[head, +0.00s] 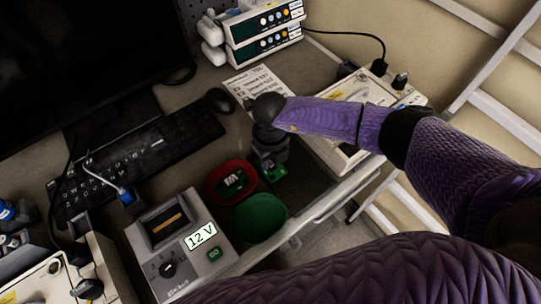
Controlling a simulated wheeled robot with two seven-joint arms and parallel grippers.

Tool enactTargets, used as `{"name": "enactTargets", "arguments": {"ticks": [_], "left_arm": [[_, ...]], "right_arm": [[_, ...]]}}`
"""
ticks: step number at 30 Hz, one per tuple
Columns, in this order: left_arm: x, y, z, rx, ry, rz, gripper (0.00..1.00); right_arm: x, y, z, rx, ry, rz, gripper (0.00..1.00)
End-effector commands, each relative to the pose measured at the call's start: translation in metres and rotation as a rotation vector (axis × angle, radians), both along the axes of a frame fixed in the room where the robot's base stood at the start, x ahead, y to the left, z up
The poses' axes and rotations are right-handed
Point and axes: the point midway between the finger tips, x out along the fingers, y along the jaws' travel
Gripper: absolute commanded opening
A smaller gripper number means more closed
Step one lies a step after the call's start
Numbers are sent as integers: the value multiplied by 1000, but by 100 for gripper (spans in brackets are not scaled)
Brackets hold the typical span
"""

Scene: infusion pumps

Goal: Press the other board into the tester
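The tester (217,272) is a grey box at the lower middle, with a dark socket (165,222) on top, a "12 V" display, a dark knob and a green button. No board shows in the socket. A small green board (233,182) lies in the red bowl (211,190). My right gripper (270,162) is just right of the red bowl, pointing down. Another small green board (278,172) shows at its fingertips and appears gripped; the fingers partly hide it. My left gripper is not in view.
A keyboard (140,160), mouse (220,100) and printed sheet (262,84) lie behind. Pumps (262,32) stand at the back, and a pale device (345,158) is at right, behind my arm.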

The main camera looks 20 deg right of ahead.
Motion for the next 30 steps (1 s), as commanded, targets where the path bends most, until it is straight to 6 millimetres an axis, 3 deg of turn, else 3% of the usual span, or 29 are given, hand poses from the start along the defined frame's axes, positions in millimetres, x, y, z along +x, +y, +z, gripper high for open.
{"name": "enactTargets", "arguments": {"ticks": [10,24,30], "left_arm": [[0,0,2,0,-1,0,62],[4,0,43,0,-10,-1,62],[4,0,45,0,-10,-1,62]], "right_arm": [[0,0,2,0,0,0,0],[0,0,49,-1,-1,0,0],[0,0,50,0,0,0,0]]}}
